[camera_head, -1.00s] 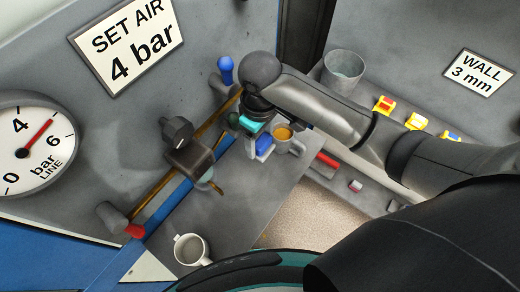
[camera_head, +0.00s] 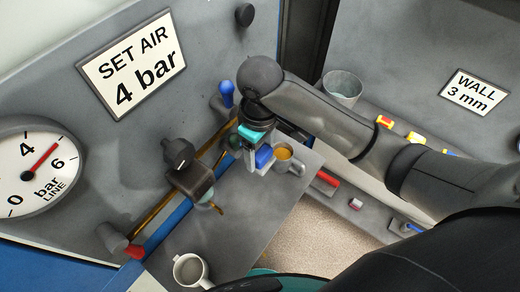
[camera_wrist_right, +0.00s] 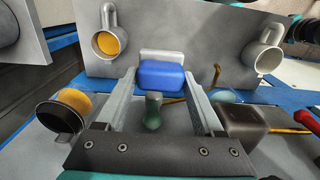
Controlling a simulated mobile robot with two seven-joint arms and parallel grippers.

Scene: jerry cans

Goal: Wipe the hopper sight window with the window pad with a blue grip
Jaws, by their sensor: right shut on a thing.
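My right gripper (camera_head: 257,158) is shut on the window pad's blue grip (camera_head: 264,155), beside the coffee mug at the back of the grey shelf. In the right wrist view the blue grip (camera_wrist_right: 162,75) sits between the two finger ends, with the pale pad (camera_wrist_right: 161,56) just beyond it. I cannot tell for certain which part is the hopper sight window. My left gripper is not in view.
A mug with orange-brown liquid (camera_head: 284,152) stands close by the gripper. An empty mug (camera_head: 190,270) is at the shelf's front. A dark regulator (camera_head: 190,180) and a blue-handled valve (camera_head: 227,93) line the wall. A grey bucket (camera_head: 342,88) stands at the back.

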